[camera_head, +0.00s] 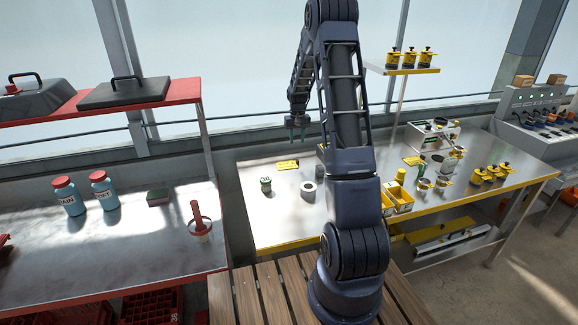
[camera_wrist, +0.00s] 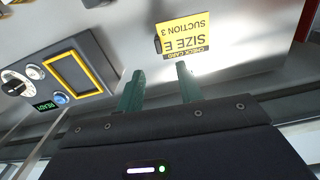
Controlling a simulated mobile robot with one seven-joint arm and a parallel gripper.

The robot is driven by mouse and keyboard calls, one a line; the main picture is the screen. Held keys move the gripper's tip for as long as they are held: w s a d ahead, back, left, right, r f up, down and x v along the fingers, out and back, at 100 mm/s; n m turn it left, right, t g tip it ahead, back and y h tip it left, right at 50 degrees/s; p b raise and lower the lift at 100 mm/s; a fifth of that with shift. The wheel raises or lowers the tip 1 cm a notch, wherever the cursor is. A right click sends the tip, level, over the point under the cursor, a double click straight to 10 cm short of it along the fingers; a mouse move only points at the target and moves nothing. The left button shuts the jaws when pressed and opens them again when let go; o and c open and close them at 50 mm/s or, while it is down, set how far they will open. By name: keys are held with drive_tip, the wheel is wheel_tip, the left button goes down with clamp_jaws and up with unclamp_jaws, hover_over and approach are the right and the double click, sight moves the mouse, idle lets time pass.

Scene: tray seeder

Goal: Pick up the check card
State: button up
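The check card is a yellow card (camera_wrist: 184,38) with black text reading "SIZE E", "SUCTION 3" and "CHECK CARD", upside down in the wrist view. It lies on the metal bench beyond my fingertips. In the head view a yellow card (camera_head: 288,164) lies at the back left of the bench, below my gripper (camera_head: 298,123), and is likely the same one. In the wrist view my gripper (camera_wrist: 159,72) has its two green fingers apart with nothing between them. The gripper is apart from the card.
In the wrist view a grey panel (camera_wrist: 60,78) with a dial and a "READY" display stands left of the card.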

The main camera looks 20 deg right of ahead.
sight(297, 160)
drive_tip(key=f, duration=1.1)
drive_tip(key=shift+w+d+f, duration=0.1)
drive_tip(key=shift+d+f, duration=0.05)
drive_tip(key=shift+d, duration=0.05)
clamp_jaws()
